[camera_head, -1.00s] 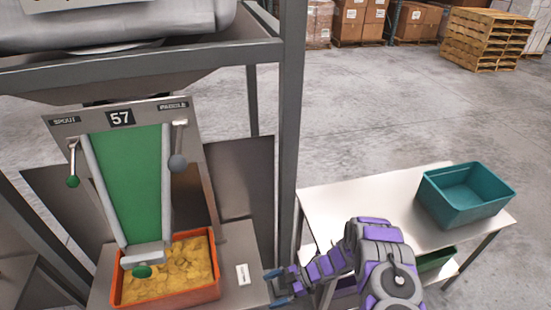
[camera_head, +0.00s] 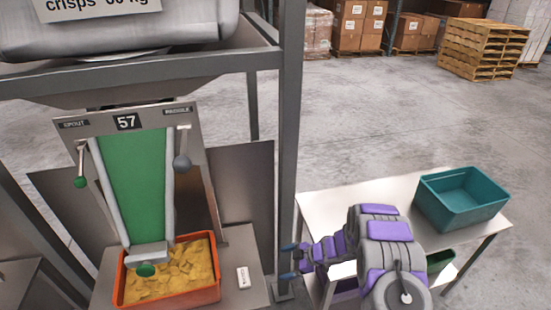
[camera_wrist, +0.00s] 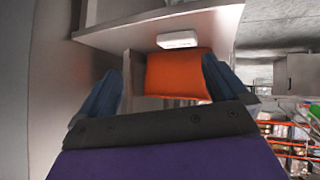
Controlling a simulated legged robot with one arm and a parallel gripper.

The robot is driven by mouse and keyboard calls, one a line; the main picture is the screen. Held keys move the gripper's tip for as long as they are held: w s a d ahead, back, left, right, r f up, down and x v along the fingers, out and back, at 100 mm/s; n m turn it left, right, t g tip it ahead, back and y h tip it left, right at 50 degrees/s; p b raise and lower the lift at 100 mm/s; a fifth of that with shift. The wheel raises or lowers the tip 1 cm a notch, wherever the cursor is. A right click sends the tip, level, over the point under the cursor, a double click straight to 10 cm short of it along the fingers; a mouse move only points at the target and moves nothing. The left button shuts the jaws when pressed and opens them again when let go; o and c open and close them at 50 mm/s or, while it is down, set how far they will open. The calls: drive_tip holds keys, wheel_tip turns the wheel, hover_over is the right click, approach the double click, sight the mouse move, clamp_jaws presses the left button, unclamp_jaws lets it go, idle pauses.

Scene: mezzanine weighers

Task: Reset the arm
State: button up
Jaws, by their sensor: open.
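My arm is purple and grey and is folded at the lower right of the head view. My gripper (camera_head: 287,261) has blue fingers and points left toward the weigher station, beside the grey post. In the wrist view my gripper (camera_wrist: 163,90) is open, with its two blue fingers wide apart and nothing between them. The orange tray (camera_head: 217,292) of yellow crisps shows beyond the fingers in the wrist view (camera_wrist: 178,75), apart from them.
A grey post (camera_head: 291,140) stands close to my gripper. A small white box (camera_head: 243,277) lies right of the tray. The weigher (camera_head: 135,185) has a green chute and two levers. A side table (camera_head: 330,208) carries a teal bin (camera_head: 440,207). Open floor lies behind.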

drive_tip(key=w+d+r+m+t+h, duration=0.3)
drive_tip(key=w+d+r+h, duration=0.15)
drive_tip(key=d+r, duration=0.35)
drive_tip(key=w+d+r+m+t+h, duration=0.25)
drive_tip(key=w+d+r, duration=0.25)
drive_tip(key=r, duration=0.4)
drive_tip(key=s+d+r+m+h, duration=0.3)
drive_tip(key=s+d+r, duration=0.1)
drive_tip(key=r, duration=0.2)
drive_tip(key=s+d+r+m+h, duration=0.2)
drive_tip(key=s+d+r+h, duration=0.15)
drive_tip(key=r, duration=0.35)
drive_tip(key=s+d+r+m+g, duration=0.1)
drive_tip(key=s+r+m+g, duration=0.15)
drive_tip(key=s, duration=0.65)
drive_tip(key=s+r+m+g, duration=0.2)
drive_tip(key=s+r, duration=0.2)
drive_tip(key=s, duration=0.4)
drive_tip(key=s+a+m+g+y, duration=0.1)
drive_tip(key=s+a, duration=0.3)
drive_tip(key=s, duration=0.5)
drive_tip(key=s+a+r+m+g+y, duration=0.1)
drive_tip(key=s+a, duration=0.3)
drive_tip(key=s, duration=0.5)
drive_tip(key=s+a+m+g+y, duration=0.1)
drive_tip(key=s+a+g, duration=0.2)
drive_tip(key=s, duration=0.5)
drive_tip(key=shift+s+a+r+y, duration=0.2)
drive_tip(key=shift+s+a+y, duration=0.15)
drive_tip(key=shift+s+a, duration=0.05)
